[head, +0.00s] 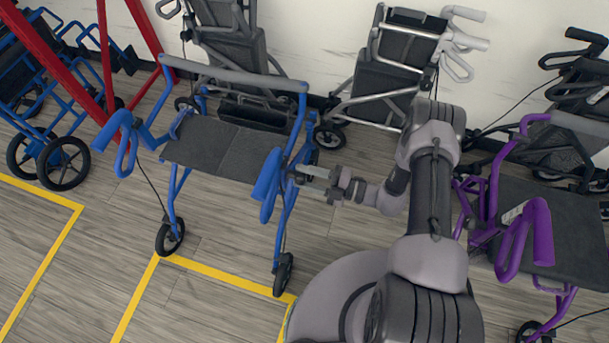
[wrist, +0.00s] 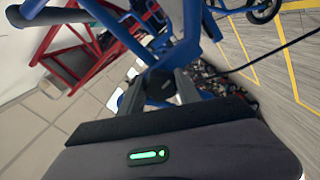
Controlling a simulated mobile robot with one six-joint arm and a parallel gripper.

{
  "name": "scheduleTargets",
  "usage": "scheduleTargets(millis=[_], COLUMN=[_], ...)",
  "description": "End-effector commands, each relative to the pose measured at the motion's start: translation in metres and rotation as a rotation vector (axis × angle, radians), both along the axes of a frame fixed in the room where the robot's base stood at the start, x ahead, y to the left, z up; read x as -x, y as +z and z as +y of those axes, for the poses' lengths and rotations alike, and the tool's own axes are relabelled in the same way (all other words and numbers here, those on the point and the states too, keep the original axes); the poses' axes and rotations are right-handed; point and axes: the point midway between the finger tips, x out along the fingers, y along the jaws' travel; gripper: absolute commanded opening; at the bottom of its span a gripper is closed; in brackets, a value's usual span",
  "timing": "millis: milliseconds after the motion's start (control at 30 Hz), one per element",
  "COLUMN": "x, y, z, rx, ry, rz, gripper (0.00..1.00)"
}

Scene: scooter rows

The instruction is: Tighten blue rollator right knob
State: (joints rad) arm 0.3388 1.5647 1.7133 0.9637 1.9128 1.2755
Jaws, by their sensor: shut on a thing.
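The blue rollator (head: 225,147) stands upright at centre left in the head view, with a dark seat and a grey backrest bar. My gripper (head: 301,177) reaches in from the right to its right side frame, just beside the right blue handle (head: 267,185). The fingers are shut on a small dark part at the frame, where the right knob sits. In the wrist view the gripper (wrist: 161,87) closes on this dark part, against the blue frame (wrist: 196,57).
Folded grey wheelchairs (head: 395,60) line the wall. A red frame (head: 105,55) and blue wheeled frames are at the left. Yellow lines (head: 225,278) mark the open floor in front.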

Motion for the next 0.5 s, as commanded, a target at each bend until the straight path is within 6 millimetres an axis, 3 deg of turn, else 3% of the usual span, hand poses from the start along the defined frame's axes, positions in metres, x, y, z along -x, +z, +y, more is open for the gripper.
scheduleTargets(millis=[500], x=[0.0015], y=[-0.0013], z=[0.0004], rx=[-0.060], ry=[0.002], rz=[0.169], gripper=[0.00])
